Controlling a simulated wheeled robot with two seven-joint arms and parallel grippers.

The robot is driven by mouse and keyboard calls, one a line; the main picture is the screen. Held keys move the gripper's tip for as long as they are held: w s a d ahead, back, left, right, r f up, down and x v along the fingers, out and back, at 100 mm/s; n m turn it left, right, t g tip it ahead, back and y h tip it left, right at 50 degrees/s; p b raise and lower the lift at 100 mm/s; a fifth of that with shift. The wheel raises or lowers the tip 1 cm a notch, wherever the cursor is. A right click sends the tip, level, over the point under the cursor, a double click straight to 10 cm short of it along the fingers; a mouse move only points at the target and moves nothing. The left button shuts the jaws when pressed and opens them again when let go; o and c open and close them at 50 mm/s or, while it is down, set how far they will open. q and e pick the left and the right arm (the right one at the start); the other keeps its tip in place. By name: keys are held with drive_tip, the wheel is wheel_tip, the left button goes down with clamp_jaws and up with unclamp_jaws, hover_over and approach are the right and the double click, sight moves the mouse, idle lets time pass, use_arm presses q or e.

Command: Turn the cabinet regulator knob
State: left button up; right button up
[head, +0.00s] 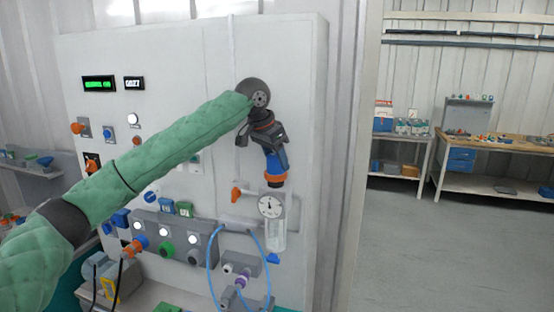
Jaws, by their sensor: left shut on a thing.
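The white cabinet (215,75) fills the left and middle of the head view. A regulator (278,235) with a round white gauge (270,206) and a clear bowl is on its front, at the lower right. The orange regulator knob (273,179) is above the gauge. My left gripper (276,167) reaches down from above and is shut on the knob; its fingers hide part of it. My right gripper is not in view.
An orange-handled valve (236,194) sits just left of the regulator. A blue hose (210,262) loops below it. Lit buttons and coloured knobs cover the cabinet's lower front. Workbenches (500,143) stand far off at the right, with clear floor before them.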

use_arm(q)
drive_tip(key=shift+r+m, duration=0.1)
drive_tip(key=shift+m, duration=0.7)
drive_tip(key=shift+a+g, duration=0.1)
drive_tip(key=shift+g, duration=0.2)
drive_tip(key=o, duration=0.9)
drive_tip(key=shift+o, duration=0.5)
drive_tip(key=shift+s+a+r, duration=0.15)
